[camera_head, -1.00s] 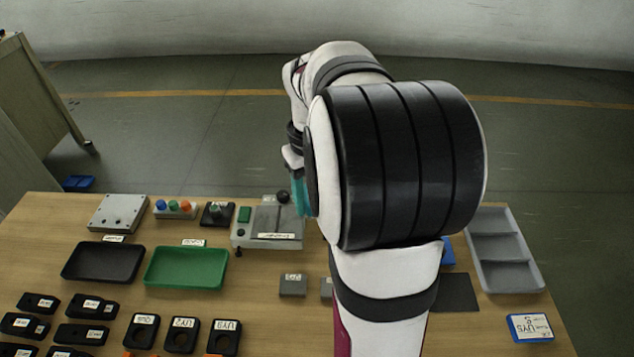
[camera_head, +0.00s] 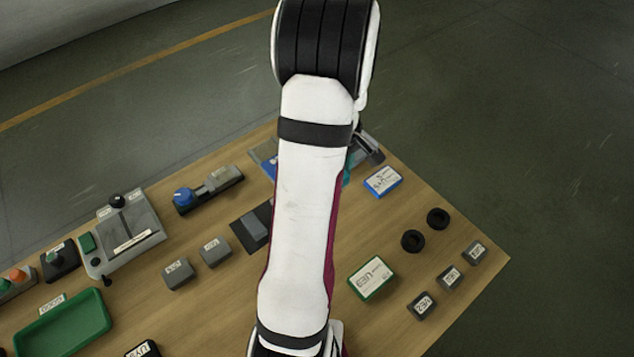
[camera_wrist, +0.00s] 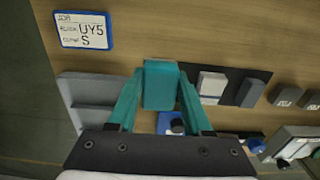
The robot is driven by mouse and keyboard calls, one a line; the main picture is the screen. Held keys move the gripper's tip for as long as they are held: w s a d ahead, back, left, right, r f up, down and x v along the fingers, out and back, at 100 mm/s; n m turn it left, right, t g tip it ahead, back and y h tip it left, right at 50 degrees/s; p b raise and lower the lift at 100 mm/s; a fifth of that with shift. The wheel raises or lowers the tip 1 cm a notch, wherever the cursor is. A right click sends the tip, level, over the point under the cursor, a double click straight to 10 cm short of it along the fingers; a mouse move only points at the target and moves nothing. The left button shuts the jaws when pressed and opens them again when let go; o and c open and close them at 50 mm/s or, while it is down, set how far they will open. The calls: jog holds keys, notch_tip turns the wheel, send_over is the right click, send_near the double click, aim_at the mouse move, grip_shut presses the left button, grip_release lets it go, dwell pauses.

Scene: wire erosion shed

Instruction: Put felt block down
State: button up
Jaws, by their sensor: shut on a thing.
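In the wrist view my gripper (camera_wrist: 160,88) has teal fingers shut on a teal block (camera_wrist: 160,72), which I take for the felt block. The block stands out between the fingertips above the table. How high it is cannot be told. A dark mat (camera_wrist: 230,71) lies to its right, with a light grey block (camera_wrist: 212,84) and a darker block (camera_wrist: 250,93) on it. In the head view my arm hides most of the gripper; only a sliver of teal shows at the arm's right edge. The mat (camera_head: 246,237) is partly covered by the arm there.
A grey compartment tray (camera_wrist: 72,105) and a blue-framed card (camera_wrist: 85,30) lie left of the gripper. A blue item (camera_wrist: 165,122) is below the block. The head view shows black rings (camera_head: 413,241), a green-framed card (camera_head: 371,278) and small grey labelled blocks (camera_head: 421,305). Bare wood lies between them.

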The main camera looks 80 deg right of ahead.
jog(key=w+f, duration=0.1)
jog(key=w+d+f, duration=0.1)
jog(key=w, duration=0.1)
jog(key=w+d+f, duration=0.1)
jog(key=shift+w+d+f, duration=0.15)
jog(key=shift+w+d, duration=0.05)
jog(key=shift+w, duration=0.1)
jog(key=shift+w+f, duration=0.1)
jog(key=shift+f, duration=1.85)
jog(key=o, duration=1.2)
jog(key=shift+f, duration=0.15)
